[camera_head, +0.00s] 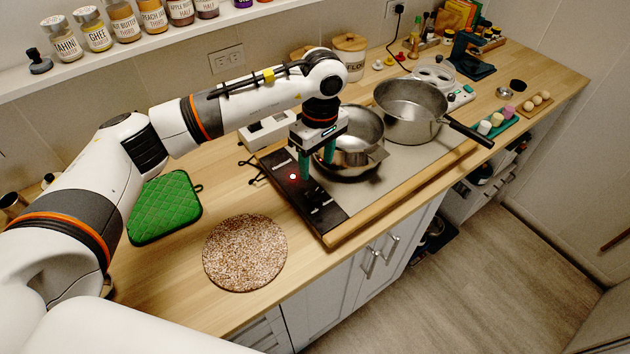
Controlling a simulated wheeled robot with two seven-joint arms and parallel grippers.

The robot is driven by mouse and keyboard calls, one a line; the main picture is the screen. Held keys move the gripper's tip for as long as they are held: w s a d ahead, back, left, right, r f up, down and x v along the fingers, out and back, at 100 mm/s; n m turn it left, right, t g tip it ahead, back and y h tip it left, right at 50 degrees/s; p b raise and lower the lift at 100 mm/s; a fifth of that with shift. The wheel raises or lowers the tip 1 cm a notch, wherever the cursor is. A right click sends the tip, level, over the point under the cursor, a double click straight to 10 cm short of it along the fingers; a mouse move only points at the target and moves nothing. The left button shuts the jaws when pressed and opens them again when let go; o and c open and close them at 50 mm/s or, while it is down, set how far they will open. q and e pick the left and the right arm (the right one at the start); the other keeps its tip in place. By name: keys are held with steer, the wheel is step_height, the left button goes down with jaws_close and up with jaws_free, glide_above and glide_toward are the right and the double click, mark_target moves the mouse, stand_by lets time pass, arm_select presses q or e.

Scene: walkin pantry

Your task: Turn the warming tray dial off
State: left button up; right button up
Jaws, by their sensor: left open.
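The warming tray (400,180) lies on the wooden counter, with a pale top and a black control panel (327,217) at its left end. A small red light (293,177) glows on the panel. My left gripper (317,173) is open, its green fingers pointing down over the panel, one on the left and one on the right. The dial cannot be made out clearly; the fingers and wrist cover part of the panel. Whether the fingers touch anything there, I cannot tell. My right gripper is not in view.
A steel pan (372,130) stands on the tray close to the gripper, with a larger long-handled pot (412,105) behind. A green quilted pad (165,205) and a round speckled mat (245,252) lie on the counter to the left. A spice shelf (160,38) runs along the wall.

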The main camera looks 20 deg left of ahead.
mark_target(314, 192)
arm_select(q)
steer(key=f, duration=0.1)
steer(key=f+p, duration=0.1)
steer(key=f, duration=0.1)
steer(key=s+f, duration=0.1)
steer(key=f, duration=0.1)
steer(key=shift+p, duration=0.3)
step_height(314, 192, down, 4)
steer(key=shift+w+a+f+p, duration=0.15)
steer(key=shift+f+p, duration=0.1)
steer(key=shift+p, duration=0.25)
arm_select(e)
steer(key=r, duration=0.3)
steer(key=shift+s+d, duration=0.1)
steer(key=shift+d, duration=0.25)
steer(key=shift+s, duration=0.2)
arm_select(q)
steer(key=c, duration=0.9)
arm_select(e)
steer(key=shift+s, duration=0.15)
